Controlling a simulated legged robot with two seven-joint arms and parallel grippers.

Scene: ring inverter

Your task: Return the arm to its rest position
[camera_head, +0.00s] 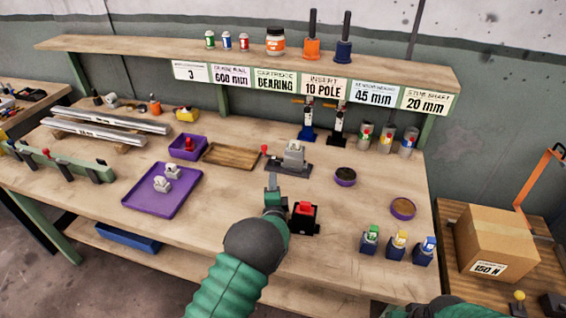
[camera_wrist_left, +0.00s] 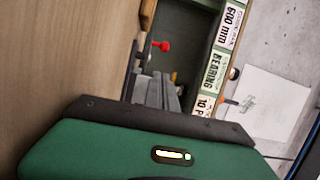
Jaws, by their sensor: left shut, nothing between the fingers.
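My left gripper (camera_head: 271,184) is shut and empty. Its green arm comes in from the bottom of the head view and reaches over the front middle of the workbench (camera_head: 330,240). The fingertips are just in front of a grey fixture (camera_head: 293,156) on a dark base with a red knob. In the left wrist view the green gripper body fills the bottom, and the red knob (camera_wrist_left: 161,46) shows beyond it. A black block with a red top (camera_head: 304,209) stands just right of the gripper. A piece of my right arm shows at the bottom right edge; its gripper is out of view.
A purple tray (camera_head: 150,207) with pale parts lies left of the arm. A wooden tray (camera_head: 232,156) and a purple bin (camera_head: 188,153) are behind it. Small colour-topped blocks (camera_head: 398,245) stand at the front right. A labelled shelf (camera_head: 160,49) runs along the back.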

